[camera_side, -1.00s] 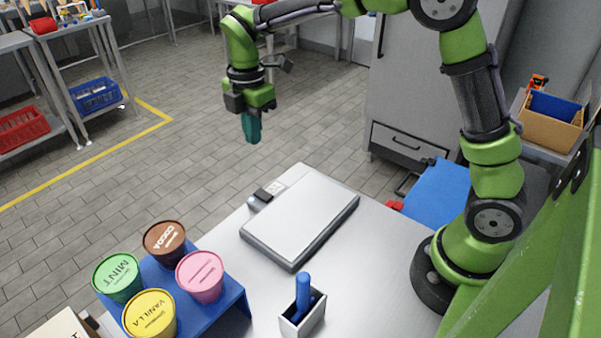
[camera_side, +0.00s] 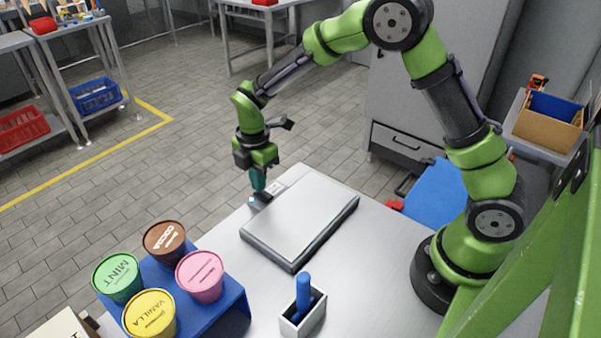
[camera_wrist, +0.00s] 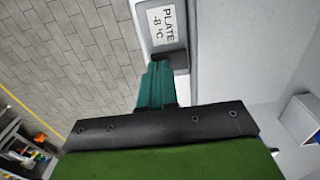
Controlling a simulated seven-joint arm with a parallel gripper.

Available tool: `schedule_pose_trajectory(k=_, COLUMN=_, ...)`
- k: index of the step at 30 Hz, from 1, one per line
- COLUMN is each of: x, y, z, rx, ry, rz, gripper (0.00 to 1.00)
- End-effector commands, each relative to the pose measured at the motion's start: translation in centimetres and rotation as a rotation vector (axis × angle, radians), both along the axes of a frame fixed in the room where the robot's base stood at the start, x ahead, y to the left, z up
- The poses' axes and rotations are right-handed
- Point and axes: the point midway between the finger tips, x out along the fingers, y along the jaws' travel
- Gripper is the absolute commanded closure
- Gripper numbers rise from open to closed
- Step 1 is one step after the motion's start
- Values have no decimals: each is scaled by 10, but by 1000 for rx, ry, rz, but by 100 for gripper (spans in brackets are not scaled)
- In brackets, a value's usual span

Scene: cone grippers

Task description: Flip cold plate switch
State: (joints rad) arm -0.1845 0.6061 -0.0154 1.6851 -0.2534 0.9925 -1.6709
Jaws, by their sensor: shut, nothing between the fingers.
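The cold plate (camera_side: 302,216) is a flat grey slab on the table, with a small control unit at its far left edge. In the wrist view, a label (camera_wrist: 164,25) on that unit reads "PLATE -8 °C". A dark switch part (camera_side: 262,197) sits on the unit, and it also shows in the wrist view (camera_wrist: 176,60). My gripper (camera_side: 257,188) points down with its teal fingers shut and empty. The fingertips are at or just above the dark switch part; I cannot tell whether they touch. The fingers partly hide the switch, so its position is unclear.
A blue stand (camera_side: 236,299) with several ice cream tubs is at the front left. A white holder (camera_side: 305,318) with a blue-handled tool (camera_side: 303,291) stands at the front. The table's far left edge lies close to the switch, with open floor beyond.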

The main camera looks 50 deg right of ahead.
Motion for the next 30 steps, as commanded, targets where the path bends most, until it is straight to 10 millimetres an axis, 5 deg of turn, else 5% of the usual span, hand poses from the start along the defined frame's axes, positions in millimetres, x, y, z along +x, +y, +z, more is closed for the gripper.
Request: schedule_pose_trajectory(k=30, x=-7, y=0, z=-10, rx=0, ry=4, rz=0, gripper=100)
